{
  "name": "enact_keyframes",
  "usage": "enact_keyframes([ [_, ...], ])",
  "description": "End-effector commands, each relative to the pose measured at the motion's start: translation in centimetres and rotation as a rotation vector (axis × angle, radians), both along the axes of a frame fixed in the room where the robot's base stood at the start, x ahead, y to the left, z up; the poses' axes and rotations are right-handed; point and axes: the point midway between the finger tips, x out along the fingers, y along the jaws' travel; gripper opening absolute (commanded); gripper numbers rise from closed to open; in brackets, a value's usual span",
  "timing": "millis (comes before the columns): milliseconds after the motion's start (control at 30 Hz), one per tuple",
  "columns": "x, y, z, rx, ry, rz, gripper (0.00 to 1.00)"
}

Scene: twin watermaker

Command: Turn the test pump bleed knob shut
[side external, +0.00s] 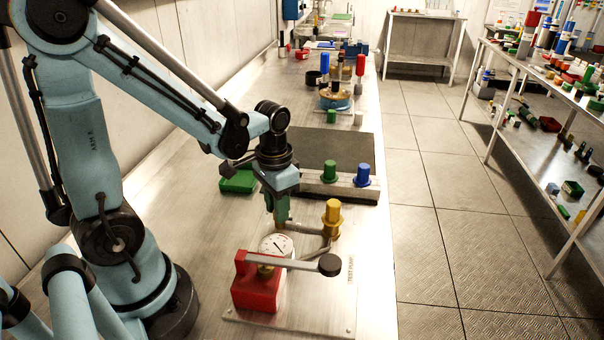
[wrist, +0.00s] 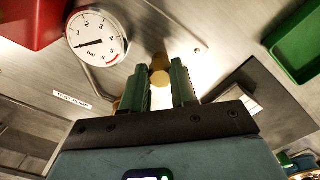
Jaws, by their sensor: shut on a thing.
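The test pump has a red body (side external: 256,285), a long grey lever with a black knob (side external: 330,265) and a round white gauge (side external: 276,246). The gauge (wrist: 97,36) also shows in the wrist view, with its needle pointing left. My gripper (side external: 281,220) points down just behind the gauge. In the wrist view, my green fingers (wrist: 158,72) are shut on a small brass piece, the bleed knob (wrist: 160,77). The fingers hide its sides, and in the side view they hide it. A yellow fitting (side external: 332,214) stands just right of the gripper.
A green tray (side external: 238,180) lies behind my gripper on the left. A grey block with a green knob (side external: 330,170) and a blue knob (side external: 363,174) stands behind on the right. Pump pipes run close beside the fingers. Bare bench lies left of the pump.

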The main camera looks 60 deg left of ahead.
Motion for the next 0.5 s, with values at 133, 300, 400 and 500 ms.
enact_keyframes([
  [133, 0.00, 0.02, -0.04, 0.001, -0.001, -0.006, 0.00],
  [300, 0.00, 0.02, -0.03, 0.001, -0.001, -0.006, 0.00],
  [400, 0.00, 0.02, -0.03, 0.001, -0.001, -0.005, 0.34],
  [500, 0.00, 0.01, -0.02, 0.001, -0.001, -0.005, 0.49],
])
